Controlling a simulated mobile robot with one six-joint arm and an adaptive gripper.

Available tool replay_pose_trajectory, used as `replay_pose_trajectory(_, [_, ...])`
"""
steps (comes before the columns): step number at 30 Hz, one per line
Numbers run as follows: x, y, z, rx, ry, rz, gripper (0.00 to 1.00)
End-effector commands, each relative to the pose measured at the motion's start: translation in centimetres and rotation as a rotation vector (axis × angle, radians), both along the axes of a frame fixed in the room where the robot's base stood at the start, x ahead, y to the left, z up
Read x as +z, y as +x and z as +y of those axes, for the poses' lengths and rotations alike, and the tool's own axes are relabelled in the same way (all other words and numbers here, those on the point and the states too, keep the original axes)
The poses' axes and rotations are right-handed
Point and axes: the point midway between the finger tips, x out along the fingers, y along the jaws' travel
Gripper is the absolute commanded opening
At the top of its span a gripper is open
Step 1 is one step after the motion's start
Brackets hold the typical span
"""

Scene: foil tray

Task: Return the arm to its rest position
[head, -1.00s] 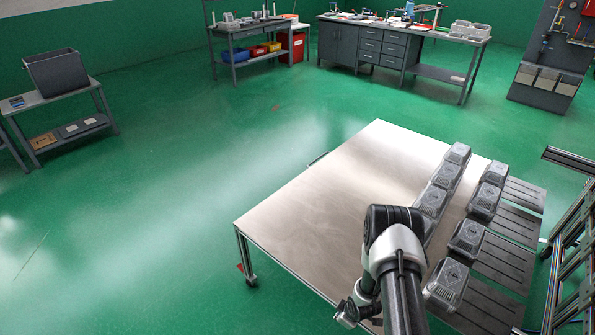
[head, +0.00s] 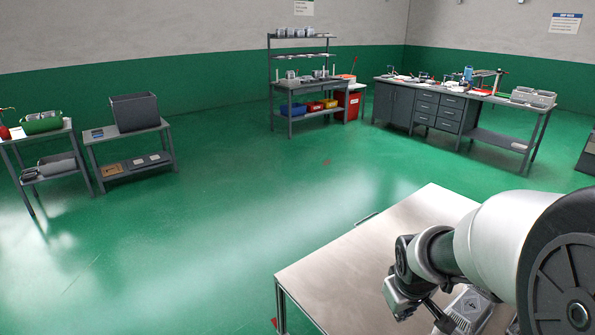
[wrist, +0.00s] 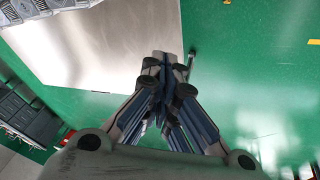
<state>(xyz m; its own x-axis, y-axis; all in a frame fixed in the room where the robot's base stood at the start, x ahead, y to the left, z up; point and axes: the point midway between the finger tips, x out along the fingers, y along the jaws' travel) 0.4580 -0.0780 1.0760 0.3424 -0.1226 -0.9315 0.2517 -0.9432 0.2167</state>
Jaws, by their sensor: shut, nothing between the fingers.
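My arm fills the right side of the head view, bent over the metal table (head: 350,255). In the wrist view my gripper (wrist: 163,62) is shut, its fingertips together and nothing between them. The fingertips appear in front of the table's edge, with green floor beyond. The table top also shows in the wrist view (wrist: 110,45). A silver foil tray (head: 470,308) on the table is partly hidden behind my arm in the head view. More trays (wrist: 52,8) show at the upper left of the wrist view.
The green floor (head: 200,250) left of the table is open. A shelf with a grey bin (head: 135,110) stands at the left. A shelved bench (head: 310,105) and a drawer bench (head: 440,105) stand at the back.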

Motion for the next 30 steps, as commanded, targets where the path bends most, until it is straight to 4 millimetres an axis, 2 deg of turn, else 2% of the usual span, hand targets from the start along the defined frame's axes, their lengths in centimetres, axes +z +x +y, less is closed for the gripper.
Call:
replay_pose_trajectory(1, [2.3, -1.5, 0.7, -0.022, 0.011, -0.02, 0.0])
replay_pose_trajectory(6, [7.5, -7.5, 3.1, -0.109, 0.067, -0.046, 0.0])
replay_pose_trajectory(11, [10.4, -13.7, 5.3, -0.177, 0.132, -0.066, 0.0])
replay_pose_trajectory(16, [11.4, -19.0, 6.9, -0.224, 0.193, -0.074, 0.0])
replay_pose_trajectory(21, [11.5, -21.5, 7.6, -0.247, 0.225, -0.075, 0.0])
replay_pose_trajectory(30, [11.5, -21.8, 7.7, -0.251, 0.23, -0.074, 0.0])
